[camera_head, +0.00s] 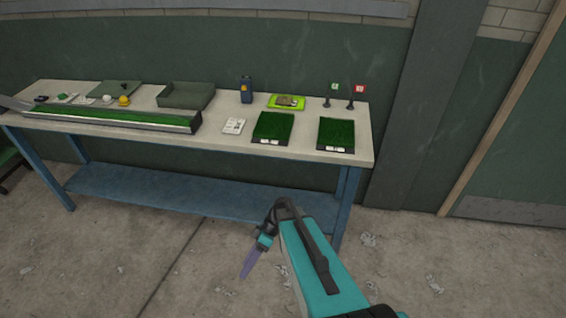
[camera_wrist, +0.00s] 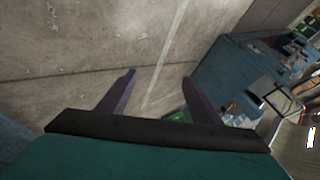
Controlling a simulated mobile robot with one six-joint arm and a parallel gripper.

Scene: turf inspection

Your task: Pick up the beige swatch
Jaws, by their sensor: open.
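A small beige-brown piece (camera_head: 288,101) lies on a lime-green tray (camera_head: 273,104) toward the back right of the table. It may be the beige swatch, but it is too small to be sure. My gripper (camera_head: 246,272) hangs in front of the table, over the concrete floor, pointing down and well away from the tray. In the wrist view its two purple fingers (camera_wrist: 160,80) are spread apart with nothing between them. The swatch cannot be made out in the wrist view.
The long table (camera_head: 225,146) holds two green turf samples (camera_head: 273,127) (camera_head: 336,133), a white card (camera_head: 234,126), a dark device (camera_head: 246,90), two small flags (camera_head: 334,87) (camera_head: 360,89), an open green box (camera_head: 186,95) and a long turf channel (camera_head: 110,118). A lower blue shelf (camera_head: 190,190) looks empty.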

